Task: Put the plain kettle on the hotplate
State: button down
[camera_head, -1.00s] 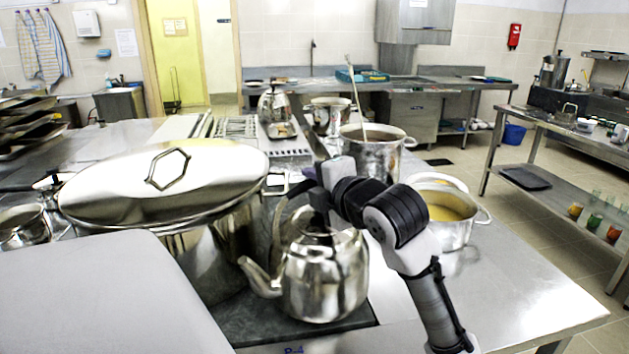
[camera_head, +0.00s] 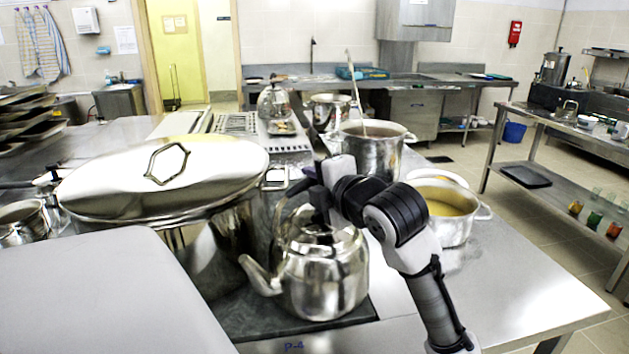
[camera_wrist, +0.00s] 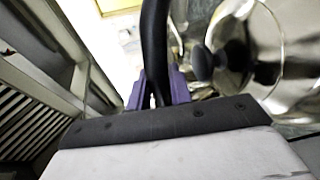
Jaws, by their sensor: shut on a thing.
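The plain steel kettle (camera_head: 325,275) is upright at the front middle of the counter, spout to the left. It is over a dark flat plate (camera_head: 245,318) that looks like the hotplate; I cannot tell whether its base touches it. My gripper (camera_head: 318,200) is above the kettle, shut on its black handle. In the wrist view, the purple fingertips (camera_wrist: 158,92) close around the dark handle (camera_wrist: 154,45), with the kettle's lid and black knob (camera_wrist: 203,62) to the right. The kettle's far side is hidden.
A large lidded pot (camera_head: 165,180) stands close left of the kettle. A pot of yellow soup (camera_head: 450,228) and a tall stockpot with a ladle (camera_head: 370,155) stand right and behind. Another kettle (camera_head: 274,102) is farther back. The counter's front right (camera_head: 500,300) is clear.

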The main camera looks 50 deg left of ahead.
jog(key=c, duration=1.2)
grip_release()
jog(key=shift+d+r, duration=0.1)
jog(key=shift+r, duration=0.05)
jog(key=shift+c, duration=0.2)
jog(key=shift+o, duration=0.3)
jog(key=shift+f, duration=0.35)
jog(key=b+v, duration=0.2)
jog(key=v, duration=1.1)
jog(key=shift+d+r+b, duration=0.35)
jog(key=shift+b, duration=0.05)
